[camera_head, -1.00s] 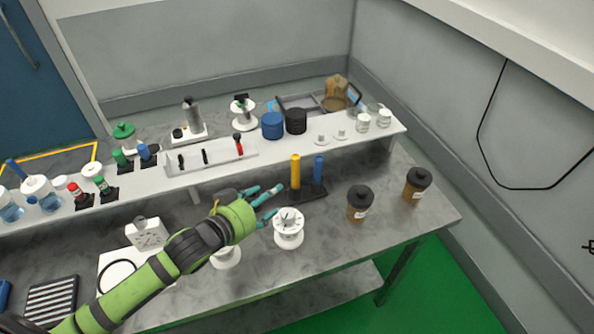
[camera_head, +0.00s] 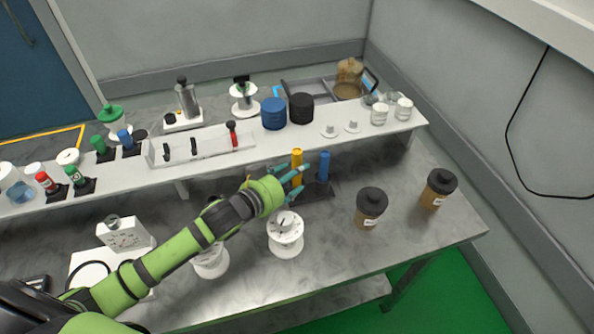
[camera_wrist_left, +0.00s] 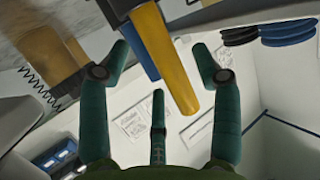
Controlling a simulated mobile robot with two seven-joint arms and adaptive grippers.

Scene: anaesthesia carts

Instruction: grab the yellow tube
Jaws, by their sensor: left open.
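The yellow tube (camera_head: 297,158) stands upright in a small black rack (camera_head: 318,192) on the grey bench, with a blue tube (camera_head: 323,165) just right of it. My left gripper (camera_head: 303,181) reaches in from the left, its teal fingers open at the yellow tube and partly covering it. In the left wrist view, the yellow tube (camera_wrist_left: 170,65) shows between the spread fingers of the left gripper (camera_wrist_left: 163,62), with the blue tube (camera_wrist_left: 142,45) beside it. No finger is clearly closed on the tube. My right gripper is not in view.
A white shelf (camera_head: 290,139) with several containers runs behind the rack. A white spool-like object (camera_head: 285,229) stands just in front of the gripper. Two brown jars (camera_head: 370,208) (camera_head: 438,190) stand to the right. The bench front right is bare.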

